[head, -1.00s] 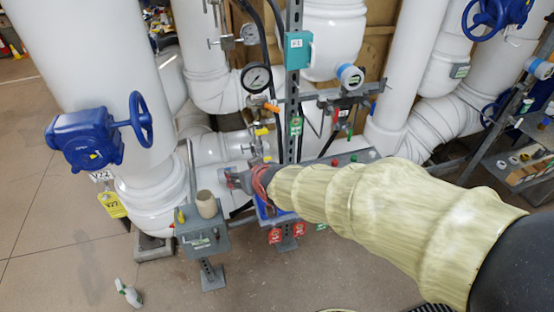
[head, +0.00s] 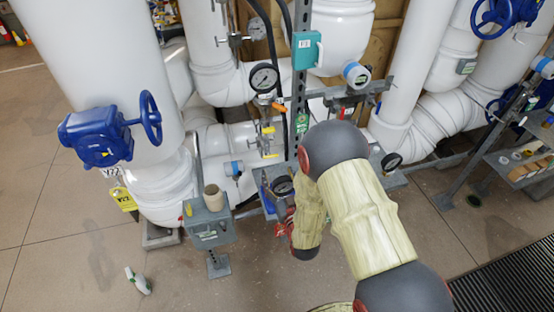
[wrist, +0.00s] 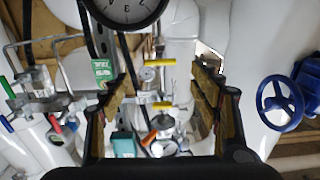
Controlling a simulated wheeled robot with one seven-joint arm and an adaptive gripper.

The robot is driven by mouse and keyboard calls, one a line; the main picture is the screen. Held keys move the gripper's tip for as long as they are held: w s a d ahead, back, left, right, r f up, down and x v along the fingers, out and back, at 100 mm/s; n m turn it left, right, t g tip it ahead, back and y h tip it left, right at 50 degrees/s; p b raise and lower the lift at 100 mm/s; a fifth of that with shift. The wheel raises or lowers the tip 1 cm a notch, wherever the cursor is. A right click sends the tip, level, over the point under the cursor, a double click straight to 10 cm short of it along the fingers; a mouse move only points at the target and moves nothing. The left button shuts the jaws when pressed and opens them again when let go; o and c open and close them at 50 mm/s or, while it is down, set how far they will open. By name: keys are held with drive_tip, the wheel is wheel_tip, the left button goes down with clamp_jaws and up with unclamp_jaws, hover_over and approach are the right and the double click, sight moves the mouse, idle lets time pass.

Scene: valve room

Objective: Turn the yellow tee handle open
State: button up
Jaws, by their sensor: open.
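Two yellow bar handles show on the valve stack left of the steel post; I cannot tell which one the task means. In the head view the upper one (head: 268,130) sits below the round gauge and the lower one (head: 270,155) is just under it. In the upside-down wrist view they show as a lower bar (wrist: 162,105) and an upper bar (wrist: 159,61), both roughly level. My gripper (wrist: 162,75) is open and empty, its fingers to either side of the bars in the picture, apart from them. In the head view my arm largely hides it.
A teal box (head: 305,50) is on the post. A blue handwheel valve (head: 100,135) is on the left pipe. A grey stand with a beige cup (head: 213,198) is at lower left.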

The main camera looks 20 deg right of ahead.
sight(271, 157)
drive_tip(key=w+b, duration=0.1)
drive_tip(key=w, duration=0.6)
drive_tip(key=shift+w, duration=0.25)
drive_tip(key=shift+c, duration=0.3)
drive_tip(key=c, duration=1.1)
